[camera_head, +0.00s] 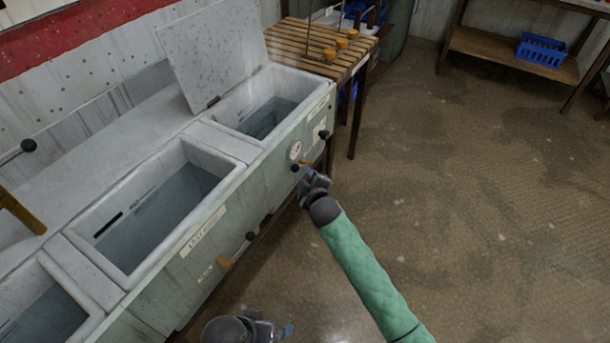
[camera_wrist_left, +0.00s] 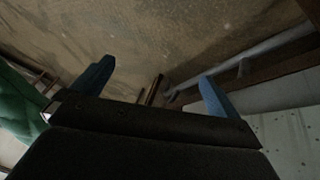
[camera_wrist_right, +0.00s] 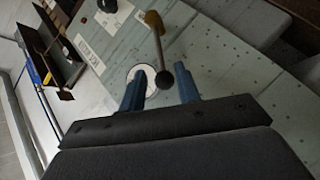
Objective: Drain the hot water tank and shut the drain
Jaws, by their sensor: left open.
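The far tank (camera_head: 318,100) has its lid raised and holds water. Its front carries a round white gauge (camera_head: 295,150) and a drain lever with a yellow hub (camera_wrist_right: 152,20), a metal rod and a black ball knob (camera_wrist_right: 166,80). My right gripper (camera_head: 313,182) is at this lever. In the right wrist view its fingers (camera_wrist_right: 160,95) are partly apart, with the knob between them; I cannot tell whether they touch it. My left gripper (camera_head: 272,330) is low at the bottom edge of the head view, open and empty, its fingers (camera_wrist_left: 155,85) wide apart.
The middle tank (camera_head: 185,150) holds water and has its own yellow lever (camera_head: 224,263) on its front. Another open tank is at lower left. A slatted wooden table (camera_head: 300,45) adjoins the far tank. The floor (camera_head: 480,200) on the right is clear.

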